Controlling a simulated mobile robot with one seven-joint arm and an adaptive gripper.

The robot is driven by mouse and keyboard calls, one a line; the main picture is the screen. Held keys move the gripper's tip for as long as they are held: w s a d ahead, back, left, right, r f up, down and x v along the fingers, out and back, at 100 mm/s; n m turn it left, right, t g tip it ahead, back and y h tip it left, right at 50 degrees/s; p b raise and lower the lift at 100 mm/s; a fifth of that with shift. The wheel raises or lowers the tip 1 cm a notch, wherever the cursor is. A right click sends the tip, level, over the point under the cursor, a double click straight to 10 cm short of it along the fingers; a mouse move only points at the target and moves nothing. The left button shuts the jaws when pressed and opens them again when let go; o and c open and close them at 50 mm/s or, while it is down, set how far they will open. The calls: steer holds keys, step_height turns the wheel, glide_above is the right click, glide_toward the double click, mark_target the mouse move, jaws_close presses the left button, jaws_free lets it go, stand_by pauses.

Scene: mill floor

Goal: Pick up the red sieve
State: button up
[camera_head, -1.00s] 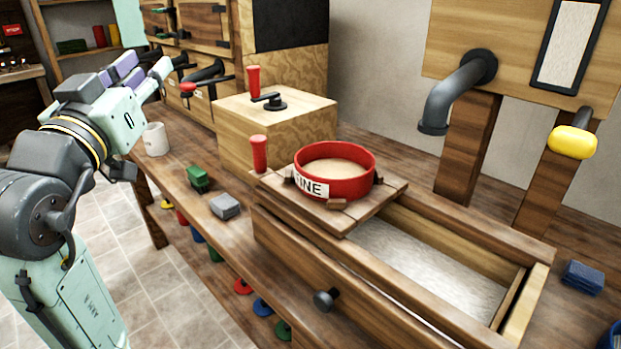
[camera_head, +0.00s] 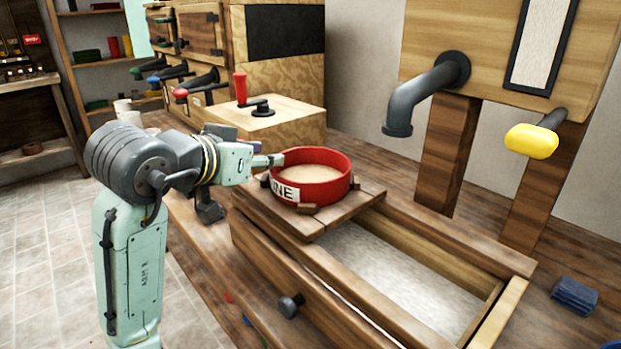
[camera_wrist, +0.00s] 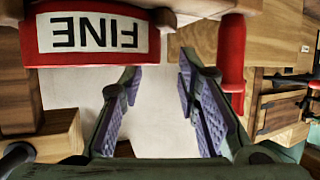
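The red sieve (camera_head: 335,190) is a round red hoop with a pale mesh and a white FINE label. It sits flat on a small wooden board across the open drawer box. In the wrist view the sieve (camera_wrist: 90,57) appears upside down at the upper left, outside the gap between my fingers. My gripper (camera_head: 272,160) is beside the sieve's left rim in the head view; I cannot tell there whether it touches. In the wrist view my gripper (camera_wrist: 160,85) has its two purple-padded fingers spread wide with nothing between them.
An upright red handle (camera_wrist: 232,55) stands right of my fingers in the wrist view. The drawer box (camera_head: 480,325) holds pale flour. A grey pipe (camera_head: 425,95) and yellow knob (camera_head: 532,141) jut out behind. A wooden box with a red crank (camera_head: 240,88) is at the back.

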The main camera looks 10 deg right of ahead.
mark_target(310, 175)
steer(key=x, duration=0.5)
steer(key=shift+s+d+r+p, duration=0.1)
steer(key=shift+d+p, duration=0.05)
steer(key=shift+p, duration=0.2)
steer(key=shift+c, duration=0.4)
jaws_close()
